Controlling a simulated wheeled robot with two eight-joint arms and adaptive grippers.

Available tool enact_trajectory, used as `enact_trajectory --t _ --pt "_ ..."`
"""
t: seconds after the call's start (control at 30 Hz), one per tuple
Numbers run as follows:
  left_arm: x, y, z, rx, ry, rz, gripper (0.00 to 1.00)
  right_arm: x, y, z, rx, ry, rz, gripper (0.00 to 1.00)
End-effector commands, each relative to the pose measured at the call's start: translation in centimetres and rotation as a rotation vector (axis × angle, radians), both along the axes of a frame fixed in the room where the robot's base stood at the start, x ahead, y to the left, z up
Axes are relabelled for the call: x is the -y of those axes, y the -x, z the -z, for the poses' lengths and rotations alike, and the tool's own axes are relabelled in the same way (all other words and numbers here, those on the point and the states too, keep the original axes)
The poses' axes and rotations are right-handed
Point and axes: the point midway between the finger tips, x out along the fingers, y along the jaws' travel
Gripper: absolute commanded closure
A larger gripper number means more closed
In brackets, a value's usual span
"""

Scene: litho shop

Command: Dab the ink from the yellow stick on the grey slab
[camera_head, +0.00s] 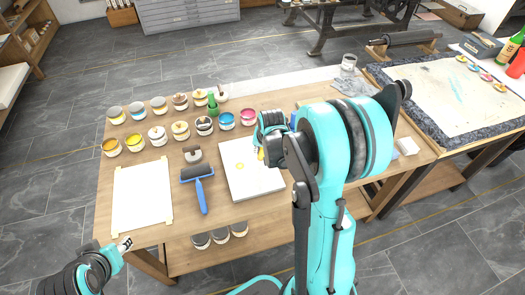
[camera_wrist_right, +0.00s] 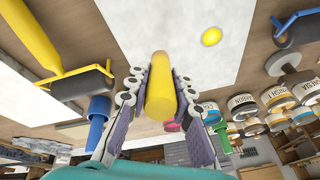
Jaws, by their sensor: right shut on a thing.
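The grey slab (camera_head: 262,183) lies on the wooden table, pale and flat, with a round yellow ink spot (camera_head: 240,165) on it. The slab (camera_wrist_right: 135,25) and the yellow spot (camera_wrist_right: 211,36) also show in the right wrist view. My right gripper (camera_wrist_right: 160,95) is shut on the yellow stick (camera_wrist_right: 160,85), whose end points toward the slab, with the spot off to its right. Whether the stick touches the slab is unclear. In the head view my right arm hides most of this gripper. My left gripper (camera_head: 124,244) is at the table's front left corner, its finger gap unclear.
A blue-handled roller (camera_head: 198,178) lies left of the slab, and a taped white sheet (camera_head: 142,198) further left. Several ink tins (camera_head: 157,136) stand behind. In the wrist view a yellow-handled roller (camera_wrist_right: 35,40) lies left of the slab.

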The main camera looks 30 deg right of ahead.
Motion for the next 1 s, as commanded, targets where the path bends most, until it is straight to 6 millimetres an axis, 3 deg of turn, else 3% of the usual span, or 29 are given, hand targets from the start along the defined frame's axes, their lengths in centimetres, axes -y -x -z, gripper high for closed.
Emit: enact_trajectory --t 1.0 --pt "0.0 0.0 0.89 0.0 0.0 0.0 0.6 0.0 0.0 1.02 0.0 0.0 0.0 1.0"
